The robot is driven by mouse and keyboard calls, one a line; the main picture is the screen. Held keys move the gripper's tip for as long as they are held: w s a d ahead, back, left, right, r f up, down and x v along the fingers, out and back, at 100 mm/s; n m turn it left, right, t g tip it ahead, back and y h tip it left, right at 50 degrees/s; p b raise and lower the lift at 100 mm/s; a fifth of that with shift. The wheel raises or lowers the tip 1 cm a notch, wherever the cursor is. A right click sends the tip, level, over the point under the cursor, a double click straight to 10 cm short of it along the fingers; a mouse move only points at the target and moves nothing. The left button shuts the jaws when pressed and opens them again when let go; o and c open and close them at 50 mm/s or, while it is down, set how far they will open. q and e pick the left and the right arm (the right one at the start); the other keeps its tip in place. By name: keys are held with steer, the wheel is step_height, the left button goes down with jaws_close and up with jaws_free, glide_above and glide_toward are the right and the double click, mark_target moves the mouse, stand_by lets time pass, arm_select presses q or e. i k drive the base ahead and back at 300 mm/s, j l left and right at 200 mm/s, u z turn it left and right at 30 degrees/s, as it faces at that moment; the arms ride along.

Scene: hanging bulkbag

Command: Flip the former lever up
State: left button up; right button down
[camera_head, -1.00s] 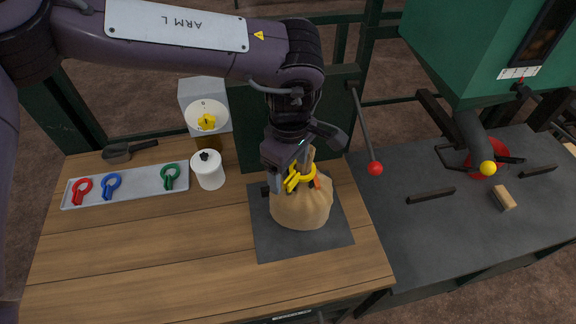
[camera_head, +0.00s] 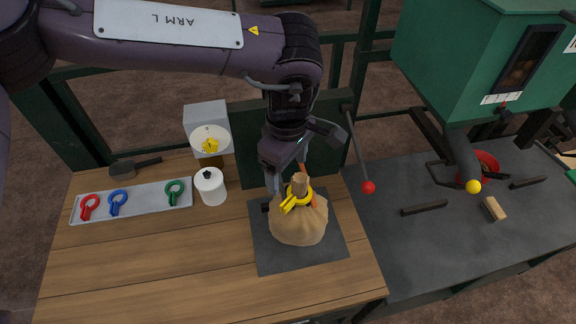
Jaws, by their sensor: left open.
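A long lever (camera_head: 357,150) with a red ball knob (camera_head: 368,187) hangs down beside the green panel, right of the bag; I cannot tell for sure that it is the former lever. A tan sack (camera_head: 298,223) stands on a dark plate with its neck up and a yellow ring clip (camera_head: 297,198) around the neck. My left gripper (camera_head: 288,178) is open, just behind and above the sack's neck, left of the lever and apart from its knob. Part of its fingers is hidden behind the neck and clip. My right gripper is not in view.
A tray (camera_head: 150,198) holds red, blue and green clips at the left. A white jar (camera_head: 210,187) and a scale with a bowl stand behind. A green hopper (camera_head: 470,60) and a yellow knob (camera_head: 473,186) are at the right. The front of the wooden table is clear.

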mark_target(367, 187)
steer(key=k, duration=1.5)
